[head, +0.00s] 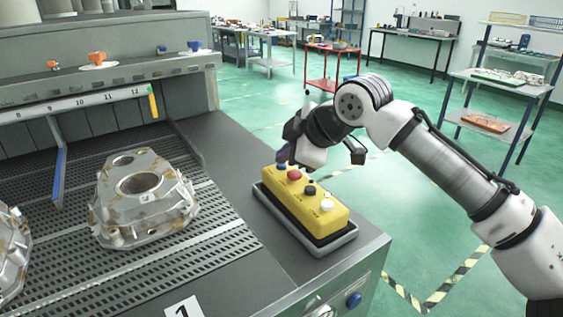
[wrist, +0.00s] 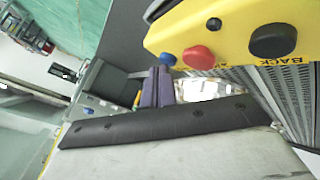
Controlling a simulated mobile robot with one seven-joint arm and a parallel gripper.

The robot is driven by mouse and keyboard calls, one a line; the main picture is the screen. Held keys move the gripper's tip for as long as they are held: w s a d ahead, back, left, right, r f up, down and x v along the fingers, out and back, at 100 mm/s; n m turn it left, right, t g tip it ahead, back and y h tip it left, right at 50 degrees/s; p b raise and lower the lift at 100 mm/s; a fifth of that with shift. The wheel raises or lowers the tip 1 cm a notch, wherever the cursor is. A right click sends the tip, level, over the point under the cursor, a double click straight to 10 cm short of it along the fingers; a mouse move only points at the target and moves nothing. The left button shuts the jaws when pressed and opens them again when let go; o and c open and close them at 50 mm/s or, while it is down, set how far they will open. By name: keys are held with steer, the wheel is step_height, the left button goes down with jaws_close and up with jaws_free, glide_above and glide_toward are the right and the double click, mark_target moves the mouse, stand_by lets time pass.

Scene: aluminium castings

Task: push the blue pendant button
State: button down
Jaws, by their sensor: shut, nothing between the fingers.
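A yellow pendant (head: 305,208) lies in a dark grey tray on the bench edge, with a row of buttons on its top. The blue button (head: 281,166) is at its far end, beside the red button (head: 294,175). My gripper (head: 283,155) is over that far end, its purple fingers shut and empty. In the wrist view, the fingertips (wrist: 160,70) appear right by the blue button (wrist: 168,59), with the red button (wrist: 199,57) to its right. I cannot tell whether the tips touch the blue button.
Black and white buttons sit on the pendant's nearer part. Left of the bench strip, an aluminium casting (head: 143,197) stands on a perforated bed, and another is cut by the left edge. A blue knob (head: 353,299) is on the bench front. Green floor lies open beyond.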

mark_target(286, 169)
steer(key=shift+r+p, duration=0.5)
steer(key=shift+r, duration=0.2)
step_height(286, 169, up, 5)
steer(key=p, duration=0.4)
stand_by(0.6)
